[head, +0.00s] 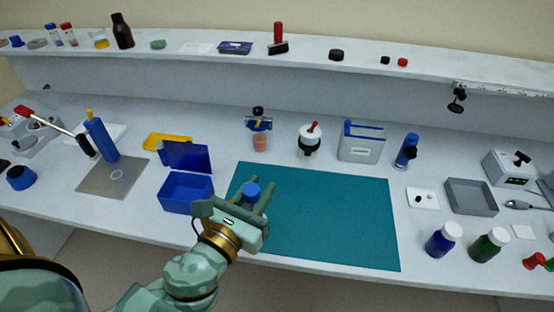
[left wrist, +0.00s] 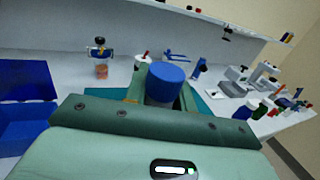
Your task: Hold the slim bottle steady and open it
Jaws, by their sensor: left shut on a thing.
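My left gripper (head: 256,197) is over the left part of the teal mat, shut on the slim bottle, whose round blue cap (head: 251,190) shows between the fingers. In the left wrist view the blue cap (left wrist: 165,83) stands up between the green fingers (left wrist: 160,95). The cap is on the bottle. The bottle's body is mostly hidden by the gripper, so I cannot tell whether its base touches the mat. My right gripper is in neither view.
The teal mat (head: 330,215) is clear right of my gripper. An open blue box (head: 186,193) stands close on the left. A blue jar (head: 442,240) and a green jar (head: 488,244), both white-capped, stand right of the mat. A shelf (head: 300,62) runs along the back.

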